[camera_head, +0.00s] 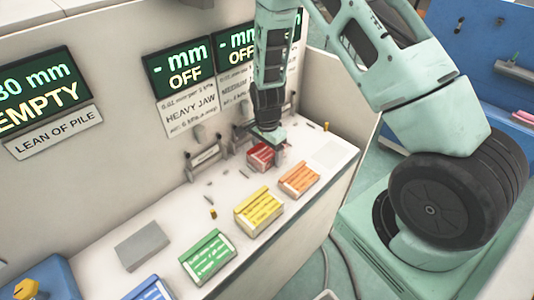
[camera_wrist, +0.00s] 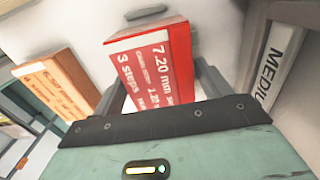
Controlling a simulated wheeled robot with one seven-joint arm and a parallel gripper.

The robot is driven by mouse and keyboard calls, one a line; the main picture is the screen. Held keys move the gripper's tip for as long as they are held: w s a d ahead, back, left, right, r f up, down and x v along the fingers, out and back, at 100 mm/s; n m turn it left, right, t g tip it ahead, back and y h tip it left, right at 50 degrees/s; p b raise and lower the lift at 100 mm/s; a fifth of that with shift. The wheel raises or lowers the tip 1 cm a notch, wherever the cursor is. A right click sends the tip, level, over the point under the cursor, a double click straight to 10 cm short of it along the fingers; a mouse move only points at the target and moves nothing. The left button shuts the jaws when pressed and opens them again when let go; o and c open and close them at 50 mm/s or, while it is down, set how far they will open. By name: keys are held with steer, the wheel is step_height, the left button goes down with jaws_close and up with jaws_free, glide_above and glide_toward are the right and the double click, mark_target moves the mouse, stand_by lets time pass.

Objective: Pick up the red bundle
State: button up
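The red bundle (camera_head: 260,157) sits on the white bench top, to the left of and behind the orange bundle in the head view. In the wrist view the red bundle (camera_wrist: 150,55) shows a label reading "7.20 mm" and "3 steps". My gripper (camera_head: 270,140) is right above it, pointing down. In the wrist view my gripper (camera_wrist: 162,90) has its fingers spread on both sides of the red bundle, with a gap showing at the left finger. The lower part of the bundle is hidden behind the gripper body.
An orange bundle (camera_head: 299,179) stands close by; it also shows in the wrist view (camera_wrist: 62,85). Yellow (camera_head: 258,210), green (camera_head: 208,256) and blue (camera_head: 149,290) bundles line the front edge. A grey block (camera_head: 142,246) lies at left. Metal stands (camera_head: 204,160) line the back wall.

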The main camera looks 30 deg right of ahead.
steer(key=c, duration=0.9)
